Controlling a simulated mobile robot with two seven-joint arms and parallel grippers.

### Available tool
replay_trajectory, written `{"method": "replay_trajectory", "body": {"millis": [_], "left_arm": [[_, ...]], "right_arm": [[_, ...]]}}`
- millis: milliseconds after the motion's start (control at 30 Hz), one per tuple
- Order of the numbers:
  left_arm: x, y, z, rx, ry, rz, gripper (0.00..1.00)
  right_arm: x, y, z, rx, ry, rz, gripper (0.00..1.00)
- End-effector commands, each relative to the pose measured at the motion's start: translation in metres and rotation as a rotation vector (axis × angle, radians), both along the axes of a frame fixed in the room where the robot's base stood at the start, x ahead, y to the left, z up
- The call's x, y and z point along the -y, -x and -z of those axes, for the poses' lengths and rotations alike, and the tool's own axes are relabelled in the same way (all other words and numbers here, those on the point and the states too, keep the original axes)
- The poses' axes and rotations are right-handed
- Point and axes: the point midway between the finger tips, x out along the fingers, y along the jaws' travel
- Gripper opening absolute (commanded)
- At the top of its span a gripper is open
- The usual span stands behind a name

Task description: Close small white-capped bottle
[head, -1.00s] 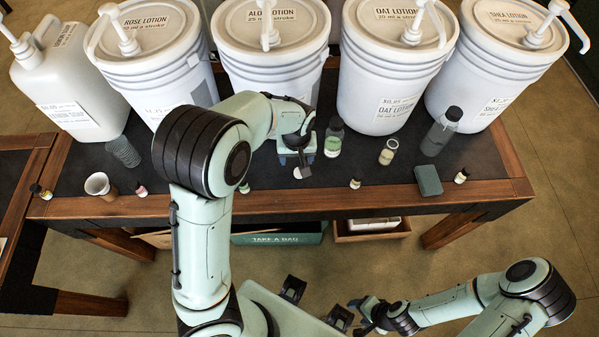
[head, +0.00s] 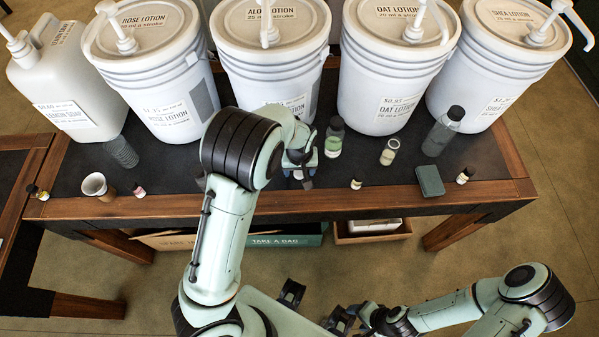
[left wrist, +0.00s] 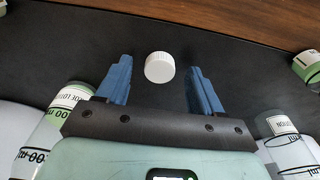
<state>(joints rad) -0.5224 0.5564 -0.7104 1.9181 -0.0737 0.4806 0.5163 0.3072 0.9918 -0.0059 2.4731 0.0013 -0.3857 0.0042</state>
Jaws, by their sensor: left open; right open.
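A white ribbed cap (left wrist: 160,67) lies on the dark tabletop in the left wrist view, apart from any bottle. My left gripper (head: 303,172) is open over the table, its blue fingers (left wrist: 161,85) on either side of the cap, with no visible contact. A green-labelled aloe lotion bottle (left wrist: 52,135) stands beside it; in the head view this bottle (head: 334,138) stands right of the gripper. A clear labelled bottle (left wrist: 287,145) is on the other side. Which bottle the cap belongs to I cannot tell. My right gripper (head: 340,320) is open and empty, low in front of the table.
Large white pump buckets (head: 268,50) line the back of the table. A pale jar (head: 390,151), a grey bottle (head: 442,131), a green box (head: 429,181) and small bottles (head: 356,184) stand to the right. A cup (head: 95,186) is at the left.

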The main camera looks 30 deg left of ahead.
Motion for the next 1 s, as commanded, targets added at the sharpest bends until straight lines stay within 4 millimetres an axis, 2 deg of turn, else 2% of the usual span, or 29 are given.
{"method": "replay_trajectory", "body": {"millis": [367, 400, 567, 1000], "left_arm": [[0.0001, -0.0009, 0.0032, 0.001, 0.0, 0.001, 0.67], [0.0001, -0.0008, 0.0032, 0.001, 0.0, 0.001, 0.6], [0.0001, -0.0008, 0.0032, 0.001, 0.0, 0.001, 0.08], [0.0001, -0.0009, 0.0003, 0.002, 0.001, 0.001, 0.07]], "right_arm": [[0.0, 0.0002, 0.0003, 0.0, 0.0, 0.0, 0.6], [0.0, 0.0002, 0.0003, 0.0, 0.0, 0.0, 0.6], [0.0, 0.0002, 0.0003, 0.0, 0.0, 0.0, 0.6], [0.0, -0.0001, -0.0002, 0.0, 0.0, 0.0, 0.6]]}}
